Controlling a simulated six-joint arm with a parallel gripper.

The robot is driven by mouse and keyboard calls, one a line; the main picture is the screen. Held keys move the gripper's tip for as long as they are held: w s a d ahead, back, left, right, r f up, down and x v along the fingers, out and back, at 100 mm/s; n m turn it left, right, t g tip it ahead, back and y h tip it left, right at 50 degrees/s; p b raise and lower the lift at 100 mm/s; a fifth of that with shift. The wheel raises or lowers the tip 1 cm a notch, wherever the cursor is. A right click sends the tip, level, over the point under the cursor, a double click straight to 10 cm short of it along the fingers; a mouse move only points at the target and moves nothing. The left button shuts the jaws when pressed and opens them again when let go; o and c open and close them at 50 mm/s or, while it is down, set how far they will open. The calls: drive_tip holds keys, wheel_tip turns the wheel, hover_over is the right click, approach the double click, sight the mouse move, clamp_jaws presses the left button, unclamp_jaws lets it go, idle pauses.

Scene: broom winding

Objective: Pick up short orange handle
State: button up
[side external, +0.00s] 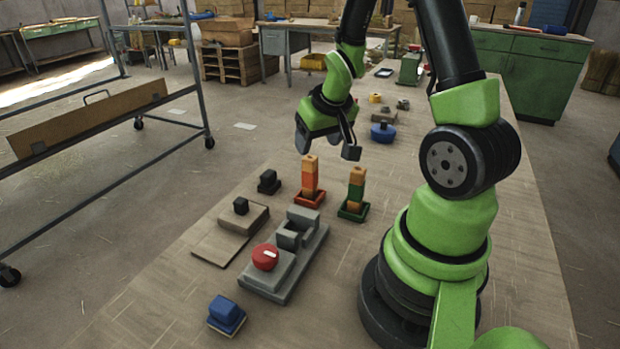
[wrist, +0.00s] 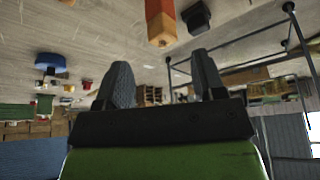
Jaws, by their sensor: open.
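An orange handle (side external: 309,180) with a tan top stands upright in a red square tray on the bench. In the wrist view the orange handle (wrist: 158,14) shows beyond my fingers, its tan end towards them. A second upright piece (side external: 357,191), tan with a dark green band, stands to its right in a green tray (side external: 353,212). My gripper (side external: 303,139) is above and slightly behind the orange handle in the side view, apart from it. In the wrist view my gripper (wrist: 165,76) has its two dark fingers spread, with nothing between them.
A grey fixture (side external: 300,258) with a red round knob (side external: 265,257) sits in front. A blue round piece (side external: 383,132) lies behind.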

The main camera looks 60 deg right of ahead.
sight(308, 167)
drive_tip(key=shift+a+x, duration=0.2)
drive_tip(key=shift+x, duration=4.35)
drive_tip(key=c, duration=1)
